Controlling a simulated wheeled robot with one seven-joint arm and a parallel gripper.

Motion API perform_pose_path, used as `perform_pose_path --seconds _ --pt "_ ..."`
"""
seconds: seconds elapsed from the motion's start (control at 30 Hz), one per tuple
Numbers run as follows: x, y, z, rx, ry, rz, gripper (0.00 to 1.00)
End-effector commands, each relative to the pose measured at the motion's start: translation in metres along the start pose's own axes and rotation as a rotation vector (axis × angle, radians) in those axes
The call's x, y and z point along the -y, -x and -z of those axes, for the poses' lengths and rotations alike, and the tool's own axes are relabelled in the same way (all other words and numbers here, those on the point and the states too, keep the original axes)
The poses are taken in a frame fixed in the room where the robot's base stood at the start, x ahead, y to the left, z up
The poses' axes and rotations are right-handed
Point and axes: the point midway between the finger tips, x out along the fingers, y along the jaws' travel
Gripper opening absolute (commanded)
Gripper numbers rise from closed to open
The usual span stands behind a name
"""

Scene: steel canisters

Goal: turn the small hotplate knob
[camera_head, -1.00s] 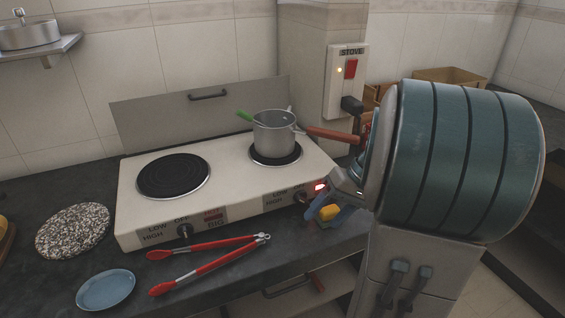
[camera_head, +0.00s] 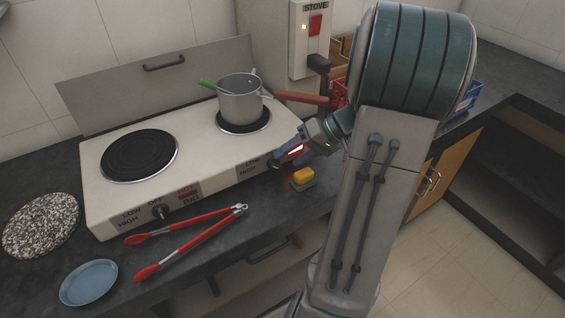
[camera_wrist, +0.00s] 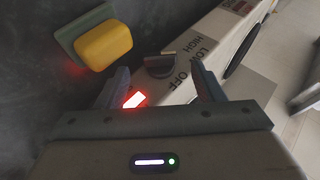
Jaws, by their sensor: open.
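The small hotplate knob (camera_head: 275,163) is a dark dial on the stove's front face, by the right end. In the wrist view the knob (camera_wrist: 160,66) lies between and just ahead of my two fingers, seemingly untouched. My gripper (camera_head: 284,157) is open at the stove's front right corner and partly covers the panel there. The wrist view shows its fingers (camera_wrist: 160,78) spread on both sides of the knob. A red light glows beside the knob. The small hotplate (camera_head: 244,122) carries a grey pot (camera_head: 240,98).
A yellow and green sponge (camera_head: 303,177) lies on the counter close to my gripper. Red tongs (camera_head: 190,240) lie in front of the stove. The big hotplate (camera_head: 140,155) is bare.

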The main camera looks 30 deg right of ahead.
Motion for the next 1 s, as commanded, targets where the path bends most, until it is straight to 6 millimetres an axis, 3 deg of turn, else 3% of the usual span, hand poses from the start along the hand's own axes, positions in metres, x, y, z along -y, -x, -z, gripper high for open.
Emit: perform_pose_path --seconds 0.1,0.23,0.6,0.63,0.8,1.0 --pt "0.0 -0.02 -0.001 0.001 -0.002 0.001 0.62" --pt "-0.001 -0.032 0.0 -0.002 -0.003 0.0 0.62" --pt "-0.001 -0.038 0.0 -0.002 -0.003 -0.002 0.62" --pt "-0.001 -0.038 0.0 -0.002 -0.003 -0.002 0.59" --pt "-0.001 -0.038 0.0 -0.002 -0.003 -0.002 0.17" --pt "-0.001 -0.038 0.0 -0.002 0.001 -0.009 0.17"
